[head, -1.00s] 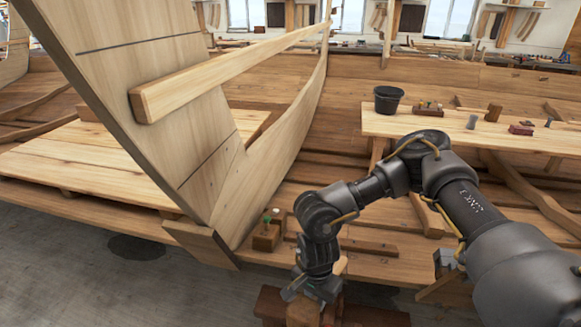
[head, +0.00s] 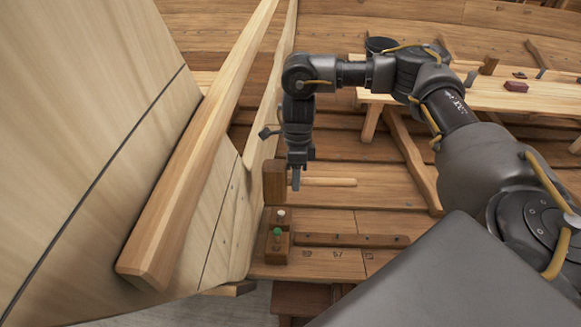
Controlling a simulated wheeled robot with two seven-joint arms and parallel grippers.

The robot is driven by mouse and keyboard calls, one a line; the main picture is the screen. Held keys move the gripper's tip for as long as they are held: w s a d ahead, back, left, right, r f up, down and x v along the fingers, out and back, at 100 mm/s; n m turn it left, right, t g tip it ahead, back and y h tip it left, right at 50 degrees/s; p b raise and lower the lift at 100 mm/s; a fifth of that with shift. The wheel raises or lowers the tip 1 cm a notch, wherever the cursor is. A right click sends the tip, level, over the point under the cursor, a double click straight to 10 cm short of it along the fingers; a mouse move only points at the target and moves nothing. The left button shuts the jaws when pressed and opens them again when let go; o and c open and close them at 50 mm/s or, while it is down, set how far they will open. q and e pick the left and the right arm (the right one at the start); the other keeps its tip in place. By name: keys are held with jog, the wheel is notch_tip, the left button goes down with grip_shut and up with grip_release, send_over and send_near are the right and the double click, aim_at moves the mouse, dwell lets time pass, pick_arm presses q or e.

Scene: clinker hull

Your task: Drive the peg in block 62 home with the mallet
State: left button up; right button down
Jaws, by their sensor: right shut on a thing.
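My right gripper (head: 296,178) points down and is shut on the mallet near its head. The mallet's brown head (head: 274,184) is to the left of the fingers, and its pale handle (head: 335,182) extends right. In the picture, the mallet is just above two small wooden blocks beside the hull. The nearer block (head: 277,256) has a green-topped peg (head: 277,234) standing up. The block behind it (head: 287,224) has a pale-topped peg (head: 281,214). I cannot read a number 62 on either block. My left gripper is not in view.
The planked hull (head: 90,130) with a long batten (head: 195,160) rises close on the left. A slim dark strip (head: 350,240) lies right of the blocks, beside small marks on the planks. A pale bench (head: 510,95) holding several tools stands at the back right.

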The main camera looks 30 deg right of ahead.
jog(key=shift+s+f+b, duration=0.35)
jog(key=shift+f+b, duration=0.15)
jog(key=shift+b+x, duration=0.9)
jog(key=shift+x, duration=0.1)
jog(key=shift+a+f+b, duration=0.15)
jog(key=shift+f+b, duration=0.15)
jog(key=shift+f, duration=0.1)
jog(key=s+x, duration=0.1)
jog(key=x, duration=0.8)
jog(key=v, duration=0.9)
jog(key=shift+w, duration=0.45)
